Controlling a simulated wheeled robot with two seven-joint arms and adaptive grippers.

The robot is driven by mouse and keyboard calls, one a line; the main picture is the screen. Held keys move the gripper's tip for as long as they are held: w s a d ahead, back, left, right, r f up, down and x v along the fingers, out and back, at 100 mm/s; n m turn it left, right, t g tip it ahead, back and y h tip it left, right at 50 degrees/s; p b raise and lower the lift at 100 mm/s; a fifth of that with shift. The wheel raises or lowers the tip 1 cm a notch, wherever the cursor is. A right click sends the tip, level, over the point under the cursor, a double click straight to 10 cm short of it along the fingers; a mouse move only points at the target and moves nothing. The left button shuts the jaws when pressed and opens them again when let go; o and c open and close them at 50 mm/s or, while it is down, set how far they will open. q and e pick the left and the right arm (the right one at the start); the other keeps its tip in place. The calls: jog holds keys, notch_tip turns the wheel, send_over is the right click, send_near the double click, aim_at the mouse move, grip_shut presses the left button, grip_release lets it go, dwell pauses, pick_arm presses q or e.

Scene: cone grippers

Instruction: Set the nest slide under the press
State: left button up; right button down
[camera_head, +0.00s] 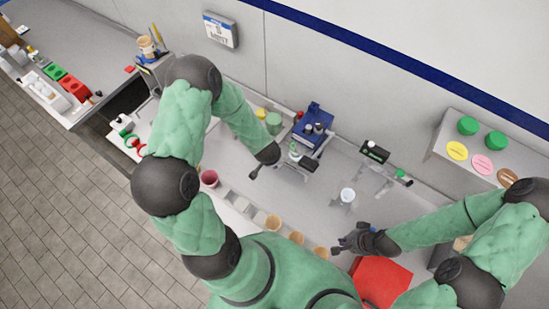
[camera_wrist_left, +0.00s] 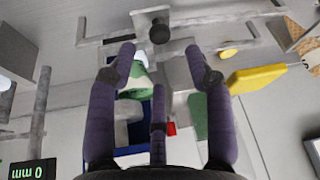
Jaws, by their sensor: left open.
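The blue press (camera_head: 313,125) stands against the back wall. In front of it are grey metal parts with a small white and green piece, which also shows in the left wrist view (camera_wrist_left: 136,82). What looks like the nest slide (camera_wrist_left: 148,20), a grey block with a black knob (camera_wrist_left: 160,32), sits by grey rails just beyond my left fingertips. My left gripper (camera_wrist_left: 163,62) is open and empty, with the knob apart from its fingers. In the head view my left gripper (camera_head: 256,170) is just left of the press front. My right gripper (camera_head: 338,244) looks open and empty over the front edge of the bench.
A white cup (camera_head: 347,196), a maroon cup (camera_head: 209,178) and tan cups (camera_head: 273,222) stand around. A red tray (camera_head: 381,283) lies at front right.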

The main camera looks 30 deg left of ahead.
pick_arm(q)
jog(key=x, duration=0.7)
jog(key=shift+w+f, duration=0.15)
jog(key=shift+f, duration=0.05)
